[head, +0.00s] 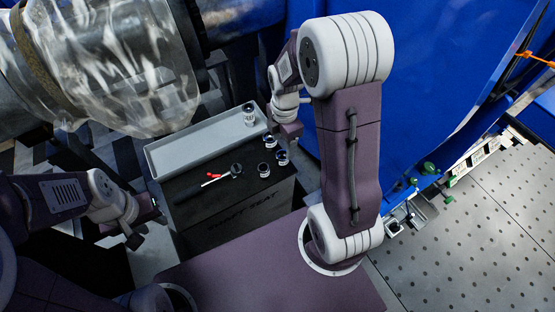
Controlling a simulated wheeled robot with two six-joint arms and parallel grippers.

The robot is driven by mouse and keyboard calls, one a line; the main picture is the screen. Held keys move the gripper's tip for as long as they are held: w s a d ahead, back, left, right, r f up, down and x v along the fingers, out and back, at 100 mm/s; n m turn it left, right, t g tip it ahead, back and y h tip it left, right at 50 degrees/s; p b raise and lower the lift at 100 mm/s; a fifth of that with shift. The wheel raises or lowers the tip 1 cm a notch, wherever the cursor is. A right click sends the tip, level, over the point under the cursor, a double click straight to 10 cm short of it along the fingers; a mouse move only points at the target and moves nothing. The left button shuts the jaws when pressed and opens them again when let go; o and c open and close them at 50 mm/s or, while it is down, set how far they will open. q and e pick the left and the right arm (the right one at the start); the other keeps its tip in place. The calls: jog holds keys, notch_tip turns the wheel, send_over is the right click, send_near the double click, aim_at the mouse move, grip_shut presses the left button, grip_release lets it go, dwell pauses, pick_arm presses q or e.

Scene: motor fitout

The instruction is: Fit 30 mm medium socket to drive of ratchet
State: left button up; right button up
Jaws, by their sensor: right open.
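The ratchet (215,179) lies on the dark top of a box, with its round dark head (236,170) to the right and a red part along its shaft. Near it stand several short sockets: one just right of the ratchet head (263,169), one further right (282,156) and one behind (268,141). I cannot tell which is the 30 mm medium socket. My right gripper (286,130) is open above the box's right edge, close to the rear sockets; its fingertips are poorly seen. My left gripper (136,239) is left of the box, apart from the ratchet; its jaws are unclear.
A grey tray (165,160) lies along the back of the box, with a taller metal socket (249,114) at its right end. A large plastic-wrapped cylinder (110,60) overhangs the back left. Blue panels (430,90) stand behind my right arm. A perforated floor (470,240) lies right.

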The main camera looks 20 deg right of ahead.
aim_at(282, 155)
jog(key=f, duration=0.2)
jog(key=f+b, duration=0.1)
jog(key=f, duration=0.1)
jog(key=shift+w+a, duration=0.1)
jog(key=shift+w, duration=0.2)
jog(key=shift+s+f, duration=0.15)
jog(key=shift+f, duration=0.15)
notch_tip(282, 155, down, 5)
jog(key=shift+r+b, duration=0.2)
jog(key=shift+b, duration=0.5)
jog(key=shift+r, duration=0.1)
grip_shut()
